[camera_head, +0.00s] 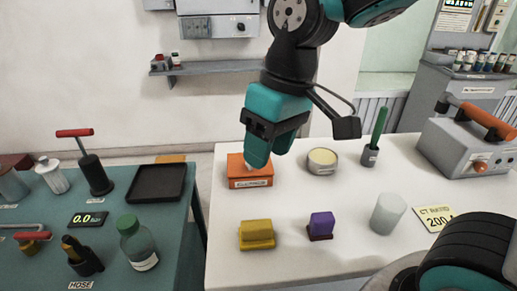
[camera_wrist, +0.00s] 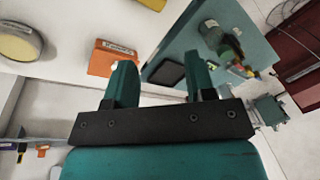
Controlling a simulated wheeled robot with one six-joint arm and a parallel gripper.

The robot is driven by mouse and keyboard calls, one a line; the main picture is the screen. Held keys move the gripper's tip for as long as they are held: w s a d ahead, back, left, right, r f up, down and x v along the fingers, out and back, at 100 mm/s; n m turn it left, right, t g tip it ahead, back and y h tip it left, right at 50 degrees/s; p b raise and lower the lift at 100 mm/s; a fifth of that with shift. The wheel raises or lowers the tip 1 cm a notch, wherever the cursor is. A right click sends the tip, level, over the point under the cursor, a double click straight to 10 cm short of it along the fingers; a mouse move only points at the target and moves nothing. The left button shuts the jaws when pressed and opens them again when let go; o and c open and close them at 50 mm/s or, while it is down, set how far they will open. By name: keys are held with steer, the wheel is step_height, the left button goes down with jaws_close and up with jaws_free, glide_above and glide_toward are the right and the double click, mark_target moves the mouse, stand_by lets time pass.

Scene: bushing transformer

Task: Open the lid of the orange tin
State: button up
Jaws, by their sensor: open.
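The orange tin (camera_head: 250,173) is a low box with a pale label on its front, near the left edge of the white table. It also shows in the wrist view (camera_wrist: 108,62), partly behind one finger. Its top looks covered; I cannot make out a separate lid edge. My gripper (camera_head: 268,156) points down over the tin's right part in the head view, hiding some of its top. In the wrist view my gripper (camera_wrist: 160,70) has its two teal fingers apart with nothing between them, and the tin lies left of the left finger. Contact is unclear.
A round tin (camera_head: 322,161) and a grey cup with a green rod (camera_head: 370,153) stand to the right. Yellow (camera_head: 257,235) and purple (camera_head: 321,225) blocks and a white cylinder (camera_head: 388,213) stand nearer. A teal table (camera_head: 190,218) with a black tray (camera_head: 156,183) lies left.

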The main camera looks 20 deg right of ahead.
steer(key=w+d+r+m+h, duration=0.1)
steer(key=w+d+r+m, duration=0.1)
steer(key=w, duration=0.6)
steer(key=w+d+r+m+h, duration=0.1)
steer(key=w+m+h, duration=0.1)
steer(key=w, duration=0.6)
step_height(320, 180, down, 17)
steer(key=shift+s+f+p, duration=0.1)
steer(key=shift+s+p, duration=0.05)
steer(key=shift+p, duration=0.55)
jaws_close()
